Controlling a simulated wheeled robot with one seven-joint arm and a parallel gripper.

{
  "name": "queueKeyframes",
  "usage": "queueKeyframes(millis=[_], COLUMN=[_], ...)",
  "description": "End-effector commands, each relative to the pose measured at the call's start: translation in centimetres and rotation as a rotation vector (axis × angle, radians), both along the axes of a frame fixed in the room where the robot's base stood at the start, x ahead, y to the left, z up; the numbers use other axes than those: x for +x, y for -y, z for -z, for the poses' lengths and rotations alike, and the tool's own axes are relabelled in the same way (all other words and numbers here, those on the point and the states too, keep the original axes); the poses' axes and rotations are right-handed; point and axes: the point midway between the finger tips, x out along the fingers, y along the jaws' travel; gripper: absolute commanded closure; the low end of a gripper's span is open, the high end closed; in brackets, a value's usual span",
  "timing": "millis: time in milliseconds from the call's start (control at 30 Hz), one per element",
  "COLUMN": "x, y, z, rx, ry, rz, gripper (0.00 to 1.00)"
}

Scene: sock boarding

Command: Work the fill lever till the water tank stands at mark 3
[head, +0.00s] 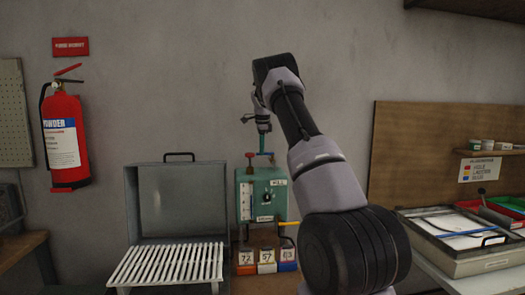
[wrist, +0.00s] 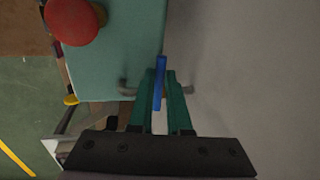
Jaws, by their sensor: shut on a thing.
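A green box (head: 246,207) stands against the wall in the middle of the head view. Its front has a small dial or gauge (head: 267,198), too small to read, and a white label near the upper right. My gripper (head: 263,152) comes down from above over the box top. In the wrist view my gripper (wrist: 160,82) has its green fingers shut on a blue lever (wrist: 161,68), one on each side. A red knob (wrist: 75,20) is apart from the fingers, at the upper left; it also shows on the box's left in the head view (head: 250,156). The water level cannot be read.
An open grey case (head: 180,190) with a white slatted rack (head: 168,264) stands left of the box. Numbered small bins (head: 266,256) sit below it. A fire extinguisher (head: 66,140) hangs at left. Trays (head: 470,262) lie on the right bench.

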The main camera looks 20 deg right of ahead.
Motion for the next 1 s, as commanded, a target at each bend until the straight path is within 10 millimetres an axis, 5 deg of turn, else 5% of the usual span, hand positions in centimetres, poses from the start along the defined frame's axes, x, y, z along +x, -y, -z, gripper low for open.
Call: queueKeyframes(millis=[300,333,400,767,1000], x=[0.1,0.1,0.1,0.0,-0.6], y=[0.1,0.1,0.1,0.0,-0.2], z=[-0.1,-0.1,-0.1,-0.4,-4.3], rx=[-0.002,-0.002,-0.002,-0.001,-0.002], ry=[0.004,0.004,0.003,0.002,0.006], rz=[0.015,0.015,0.015,0.014,0.013], gripper=[1.00,0.73,0.54,0.54,0.54])
